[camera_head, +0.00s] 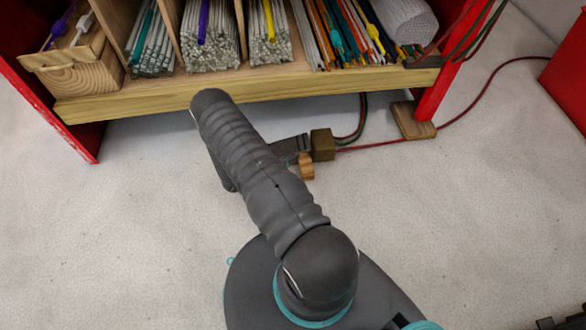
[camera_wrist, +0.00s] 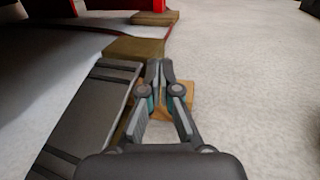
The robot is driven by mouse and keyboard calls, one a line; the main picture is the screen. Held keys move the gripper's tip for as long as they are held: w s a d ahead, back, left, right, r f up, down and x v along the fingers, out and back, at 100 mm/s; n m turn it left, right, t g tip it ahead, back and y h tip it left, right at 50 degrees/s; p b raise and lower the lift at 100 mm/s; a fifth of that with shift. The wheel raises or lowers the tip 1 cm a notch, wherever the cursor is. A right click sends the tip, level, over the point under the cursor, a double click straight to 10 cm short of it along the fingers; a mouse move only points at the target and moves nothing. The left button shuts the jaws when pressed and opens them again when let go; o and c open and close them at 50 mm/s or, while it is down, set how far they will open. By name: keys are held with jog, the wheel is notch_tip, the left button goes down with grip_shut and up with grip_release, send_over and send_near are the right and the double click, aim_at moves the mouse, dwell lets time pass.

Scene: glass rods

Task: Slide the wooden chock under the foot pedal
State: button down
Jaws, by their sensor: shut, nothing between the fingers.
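The foot pedal (camera_head: 290,145) is a dark grey plate on the floor below the shelf; it fills the left of the wrist view (camera_wrist: 85,115). The wooden chock (camera_head: 306,168) is a small orange-tan piece at the pedal's near right side. In the wrist view the chock (camera_wrist: 187,92) shows behind and beside the fingers, close to the pedal's right edge. The fingers hide its middle, and I cannot tell whether any of it is beneath the pedal. My gripper (camera_wrist: 160,68) is shut and empty, fingertips together over the chock.
A brass-coloured block (camera_head: 323,144) sits at the pedal's far end. Red and green cables run from it. A flat wooden block (camera_head: 412,120) lies by the red shelf post (camera_head: 450,85). The shelf's wooden front edge (camera_head: 250,92) overhangs.

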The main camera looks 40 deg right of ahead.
aim_at(300, 165)
notch_tip(300, 165, down, 7)
jog(key=shift+r+b, duration=0.1)
jog(key=shift+b, duration=0.4)
jog(key=shift+s+d, duration=0.1)
jog(key=shift+d, duration=0.4)
